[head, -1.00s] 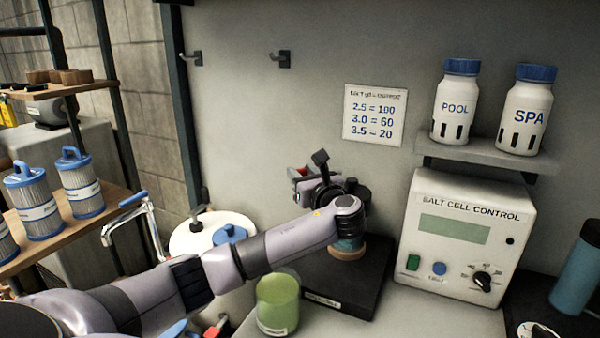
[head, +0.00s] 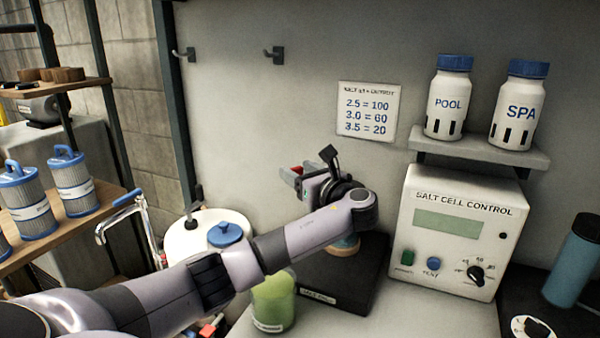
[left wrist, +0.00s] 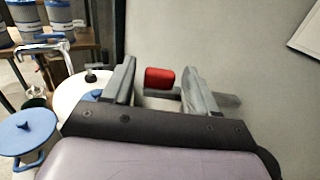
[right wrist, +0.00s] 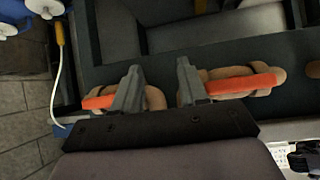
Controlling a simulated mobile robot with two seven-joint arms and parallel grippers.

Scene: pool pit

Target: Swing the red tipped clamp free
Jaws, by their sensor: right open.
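The clamp's red tip (left wrist: 160,78) shows between the two fingers of my left gripper (left wrist: 160,88) in the left wrist view, with a gap on each side. The fingers are apart and not closed on it. In the head view a bit of red (head: 297,170) shows at my left gripper (head: 291,178), above the dark base plate (head: 345,285). The rest of the clamp is mostly hidden behind my left arm. My right gripper (right wrist: 158,88) is open in the right wrist view, above tan coiled items with orange bands (right wrist: 240,84), and is out of the head view.
A green jar (head: 273,302) stands left of the base plate. A white tank with a blue knob (head: 225,234) is behind my forearm. The salt cell control box (head: 455,225) stands to the right, under a shelf (head: 480,150) with two bottles.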

